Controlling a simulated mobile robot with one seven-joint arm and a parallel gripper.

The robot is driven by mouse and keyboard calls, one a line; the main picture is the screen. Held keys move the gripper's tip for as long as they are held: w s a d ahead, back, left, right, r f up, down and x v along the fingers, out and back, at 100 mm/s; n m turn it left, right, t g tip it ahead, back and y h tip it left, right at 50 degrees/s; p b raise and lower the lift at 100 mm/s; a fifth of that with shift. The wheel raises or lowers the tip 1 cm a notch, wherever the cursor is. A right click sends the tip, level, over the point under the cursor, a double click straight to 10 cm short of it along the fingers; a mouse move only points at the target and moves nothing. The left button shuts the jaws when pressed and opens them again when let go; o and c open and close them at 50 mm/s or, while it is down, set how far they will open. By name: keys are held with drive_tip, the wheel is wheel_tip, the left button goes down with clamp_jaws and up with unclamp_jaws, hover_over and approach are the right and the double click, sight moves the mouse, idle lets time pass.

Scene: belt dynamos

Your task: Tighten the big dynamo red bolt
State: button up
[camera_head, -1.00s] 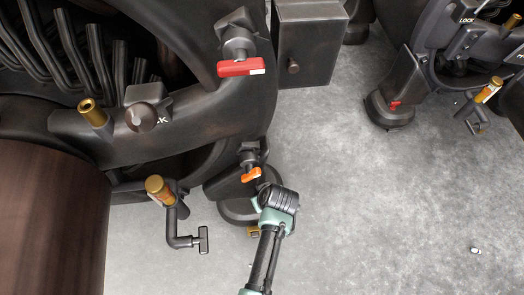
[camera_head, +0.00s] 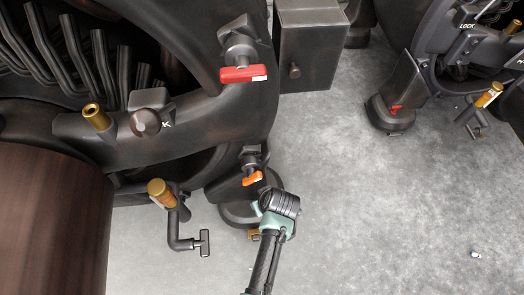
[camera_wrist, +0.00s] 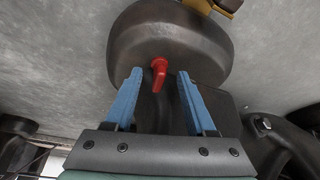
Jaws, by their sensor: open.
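The big dynamo (camera_head: 190,70) fills the left of the head view. A small red bolt (camera_wrist: 159,73) with a bent handle sits on its dark round foot (camera_wrist: 165,35) in the wrist view. My gripper (camera_wrist: 160,74) is open there, with one blue finger on each side of the red bolt. The bolt looks to lie between or just beyond the fingertips; I cannot tell if they touch it. In the head view my wrist is beside the foot (camera_head: 236,212), and the fingers and this bolt are hidden. A larger red handle (camera_head: 243,74) sits higher on the dynamo.
An orange handle (camera_head: 252,178) sits just above my wrist. A brass-topped crank (camera_head: 182,243) hangs to the left. A second dynamo (camera_head: 450,60) stands at the right, with its own red bolt (camera_head: 396,109) on a foot. The grey floor (camera_head: 380,210) between is mostly clear.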

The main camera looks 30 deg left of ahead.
drive_tip(key=p+v, duration=0.9)
drive_tip(key=v, duration=0.3)
